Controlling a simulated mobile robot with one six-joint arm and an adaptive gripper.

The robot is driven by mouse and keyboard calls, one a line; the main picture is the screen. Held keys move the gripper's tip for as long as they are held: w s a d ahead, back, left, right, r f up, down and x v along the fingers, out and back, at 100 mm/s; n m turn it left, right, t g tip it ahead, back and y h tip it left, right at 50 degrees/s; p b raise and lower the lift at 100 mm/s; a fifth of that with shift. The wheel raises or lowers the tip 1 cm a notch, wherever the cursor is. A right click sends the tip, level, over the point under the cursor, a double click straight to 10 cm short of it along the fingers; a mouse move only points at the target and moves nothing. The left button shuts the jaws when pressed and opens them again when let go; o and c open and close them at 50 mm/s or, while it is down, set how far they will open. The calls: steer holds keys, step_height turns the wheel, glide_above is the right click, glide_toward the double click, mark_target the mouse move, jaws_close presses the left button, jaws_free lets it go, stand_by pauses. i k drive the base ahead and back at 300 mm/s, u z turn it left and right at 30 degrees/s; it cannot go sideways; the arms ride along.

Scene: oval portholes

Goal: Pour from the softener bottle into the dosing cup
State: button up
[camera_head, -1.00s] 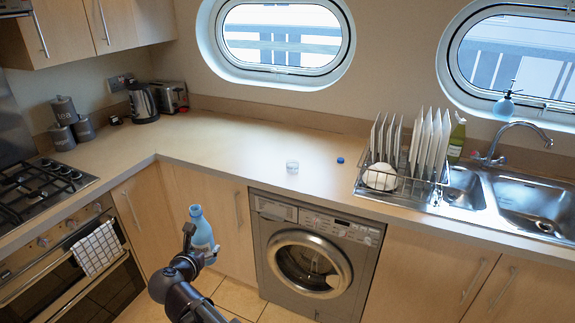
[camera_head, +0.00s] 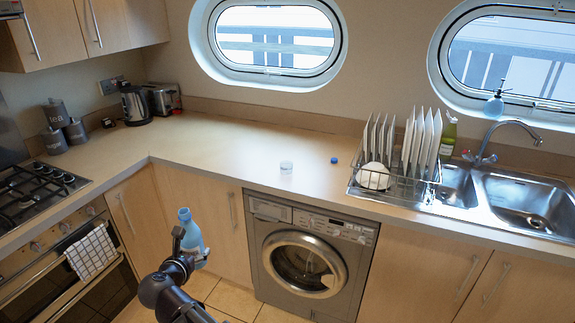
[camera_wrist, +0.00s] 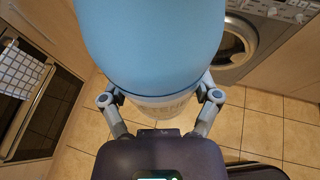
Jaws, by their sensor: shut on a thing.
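The softener bottle (camera_head: 190,234) is light blue with a pale label and an uncapped-looking neck. My gripper (camera_head: 194,258) is shut on it and holds it in the air in front of the cupboard doors, below counter height. The bottle is tilted a little, its neck leaning left in the head view. In the wrist view the bottle (camera_wrist: 150,45) fills the top middle, with the gripper fingers (camera_wrist: 162,98) on both sides of it. The dosing cup (camera_head: 286,167) is small and clear-white and stands on the counter above the washing machine, apart from the bottle.
A blue cap (camera_head: 334,160) lies on the counter (camera_head: 225,150) right of the cup. A dish rack (camera_head: 392,185) with plates stands further right, beside the sink (camera_head: 520,200). The washing machine (camera_head: 305,262) is below. The counter left of the cup is clear.

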mark_target(286, 168)
steer(key=i, duration=1)
